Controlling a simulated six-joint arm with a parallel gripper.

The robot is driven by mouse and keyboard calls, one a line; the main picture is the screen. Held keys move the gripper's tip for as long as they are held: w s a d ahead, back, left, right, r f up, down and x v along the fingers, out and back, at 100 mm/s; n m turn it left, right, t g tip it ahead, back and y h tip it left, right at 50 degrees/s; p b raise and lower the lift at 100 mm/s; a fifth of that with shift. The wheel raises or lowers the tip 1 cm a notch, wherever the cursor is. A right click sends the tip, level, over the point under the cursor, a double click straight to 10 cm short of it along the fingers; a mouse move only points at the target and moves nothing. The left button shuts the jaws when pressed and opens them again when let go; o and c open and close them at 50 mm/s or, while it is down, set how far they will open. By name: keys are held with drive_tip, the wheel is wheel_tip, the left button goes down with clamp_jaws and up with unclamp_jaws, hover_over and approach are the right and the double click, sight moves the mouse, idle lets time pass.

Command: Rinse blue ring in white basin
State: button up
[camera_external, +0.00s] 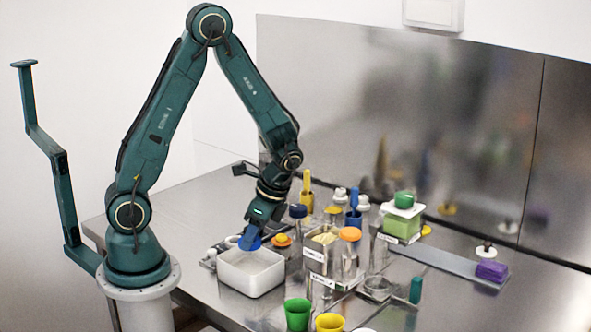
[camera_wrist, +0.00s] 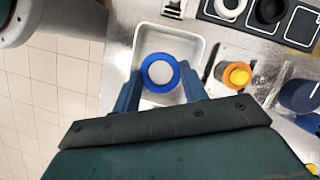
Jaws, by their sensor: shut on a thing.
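The blue ring (camera_wrist: 147,66) is held between the two blue fingers of my gripper (camera_wrist: 160,88) in the wrist view. Through its hole a pale white area shows. I cannot tell how far the ring is above or inside the basin.
An orange ring with a yellow piece (camera_external: 282,240) lies behind the basin. Clear containers (camera_external: 322,262) stand close to its right. Green (camera_external: 298,314) and yellow (camera_external: 330,322) cups stand in front. A purple block (camera_external: 491,271) sits on a metal strip at far right.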

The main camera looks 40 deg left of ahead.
drive_tip(key=shift+r, duration=0.15)
idle(0.3)
drive_tip(key=shift+r, duration=1.9)
